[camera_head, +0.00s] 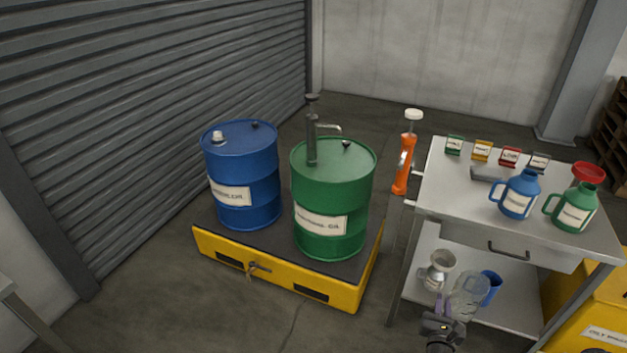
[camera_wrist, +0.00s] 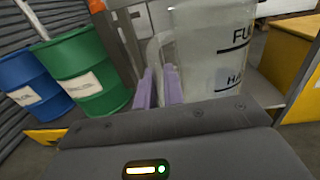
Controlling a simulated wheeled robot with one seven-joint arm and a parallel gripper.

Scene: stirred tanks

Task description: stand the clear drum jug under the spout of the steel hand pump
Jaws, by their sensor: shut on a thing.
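The clear drum jug (camera_head: 468,296) is in front of the lower shelf of the steel cart in the head view. In the wrist view the jug (camera_wrist: 218,48) is large and close, with black fill markings. My gripper (camera_head: 441,318) is shut on the jug's handle. Its purple fingers (camera_wrist: 160,88) pinch the pale handle at the jug's left side in the wrist view. The steel hand pump (camera_head: 312,135) stands upright on the green drum (camera_head: 333,190), well to the left of the jug. Its spout (camera_head: 330,127) points right over the drum's top.
The blue drum (camera_head: 241,170) and the green drum stand on a yellow pallet (camera_head: 220,252). An orange pump (camera_head: 405,165) is beside the cart (camera_head: 445,205). The cart top holds blue (camera_head: 518,193) and green (camera_head: 574,210) jugs. A blue cup (camera_head: 491,287) is behind the clear jug. Floor in front is clear.

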